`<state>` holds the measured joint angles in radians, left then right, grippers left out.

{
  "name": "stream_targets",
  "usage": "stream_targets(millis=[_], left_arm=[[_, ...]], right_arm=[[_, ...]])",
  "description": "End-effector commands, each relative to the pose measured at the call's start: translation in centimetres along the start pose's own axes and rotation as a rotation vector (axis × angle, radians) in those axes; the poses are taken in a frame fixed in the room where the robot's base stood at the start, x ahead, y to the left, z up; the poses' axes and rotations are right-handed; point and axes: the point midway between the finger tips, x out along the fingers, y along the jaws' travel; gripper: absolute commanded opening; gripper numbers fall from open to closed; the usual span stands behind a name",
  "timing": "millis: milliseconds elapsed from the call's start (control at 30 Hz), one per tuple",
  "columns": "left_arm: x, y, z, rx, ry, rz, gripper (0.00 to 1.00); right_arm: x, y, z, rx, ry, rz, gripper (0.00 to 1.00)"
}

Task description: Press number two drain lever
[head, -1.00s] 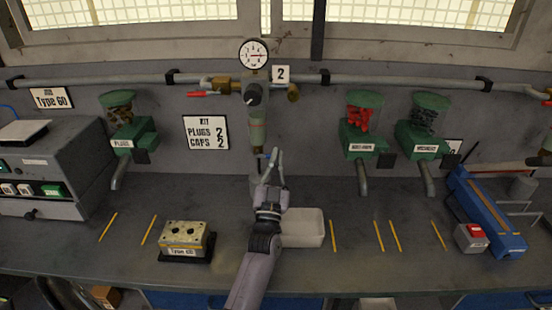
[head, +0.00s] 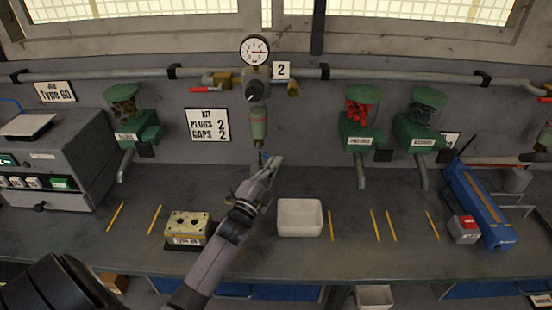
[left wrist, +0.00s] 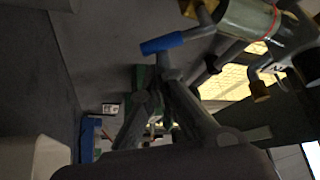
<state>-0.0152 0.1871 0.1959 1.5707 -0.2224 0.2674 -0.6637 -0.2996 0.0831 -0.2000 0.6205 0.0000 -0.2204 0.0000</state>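The number 2 unit hangs on the wall under a round gauge (head: 255,50), beside the "2" sign (head: 281,70). Its drain lever (head: 263,157) has a blue end and shows small below the grey-green bowl (head: 258,124). In the left wrist view the blue lever (left wrist: 166,43) is large, just beyond the fingertips. My left gripper (head: 273,164) is right at the lever, slightly to its right in the head view. Its fingers (left wrist: 160,82) converge and look shut, with nothing held between them. I cannot tell whether they touch the lever. My right gripper is not in view.
A white bin (head: 300,218) stands right of my left arm, and a yellowish valve block (head: 188,227) left of it. Green dispensers (head: 362,132) hang along the wall. A pipe (head: 400,80) runs above. A blue tool (head: 480,207) lies at the right.

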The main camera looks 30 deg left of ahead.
Motion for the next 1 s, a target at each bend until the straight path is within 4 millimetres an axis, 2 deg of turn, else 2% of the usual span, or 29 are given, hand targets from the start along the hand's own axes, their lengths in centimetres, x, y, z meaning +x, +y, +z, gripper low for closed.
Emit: stream_targets(millis=[200, 600, 1000], left_arm=[[-0.6, 0.2, 1.0, 0.178, 0.000, 0.104, 0.00], [-1.4, 0.4, 2.5, 0.167, -0.003, 0.099, 0.00], [-1.6, 0.3, 2.9, 0.165, -0.003, 0.098, 0.00]], right_arm=[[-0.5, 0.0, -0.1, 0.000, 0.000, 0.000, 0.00], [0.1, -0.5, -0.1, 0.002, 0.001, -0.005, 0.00], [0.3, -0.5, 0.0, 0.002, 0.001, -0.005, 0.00]])
